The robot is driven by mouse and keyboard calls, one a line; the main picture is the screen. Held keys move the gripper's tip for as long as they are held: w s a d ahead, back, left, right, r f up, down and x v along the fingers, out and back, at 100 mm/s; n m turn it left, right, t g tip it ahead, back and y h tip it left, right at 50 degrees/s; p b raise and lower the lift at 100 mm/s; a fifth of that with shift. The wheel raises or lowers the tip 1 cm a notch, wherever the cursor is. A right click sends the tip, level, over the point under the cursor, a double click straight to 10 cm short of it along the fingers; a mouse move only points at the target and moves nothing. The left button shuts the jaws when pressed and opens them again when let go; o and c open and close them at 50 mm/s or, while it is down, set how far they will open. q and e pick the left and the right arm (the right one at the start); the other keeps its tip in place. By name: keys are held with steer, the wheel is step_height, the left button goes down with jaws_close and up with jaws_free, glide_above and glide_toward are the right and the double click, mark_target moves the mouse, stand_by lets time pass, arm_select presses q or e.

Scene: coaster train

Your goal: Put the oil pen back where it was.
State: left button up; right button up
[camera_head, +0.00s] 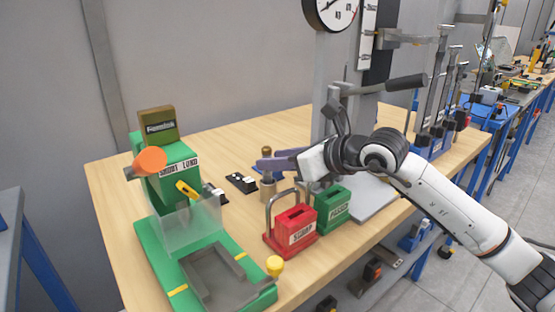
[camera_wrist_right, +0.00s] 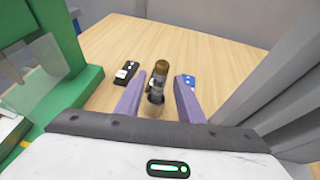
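A slim upright thing with a brown rounded top, probably the oil pen (camera_head: 266,152), stands on the wooden bench; it also shows in the right wrist view (camera_wrist_right: 161,68). A tan cylindrical part (camera_head: 268,187) shows below it; I cannot tell whether this is a holder. My right gripper (camera_head: 277,163) reaches in from the right with purple fingers level with its upper part. In the right wrist view the fingers (camera_wrist_right: 158,102) are spread, one on each side of it, with gaps showing. My left gripper is not in view.
A green machine (camera_head: 178,165) with a clear guard stands left. A red padlock-shaped block (camera_head: 291,231) and a green one (camera_head: 333,208) stand in front of the gripper. Small black pieces (camera_head: 241,183) and a blue piece (camera_wrist_right: 188,81) lie near. The bench behind is clear.

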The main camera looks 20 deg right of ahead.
steer(key=b+v, duration=0.1)
steer(key=v, duration=1)
steer(key=shift+s+d+r, duration=0.1)
steer(key=shift+s+d, duration=0.1)
steer(key=shift+s+d+r, duration=0.1)
steer(key=shift+s+r, duration=0.05)
steer(key=shift+s, duration=0.05)
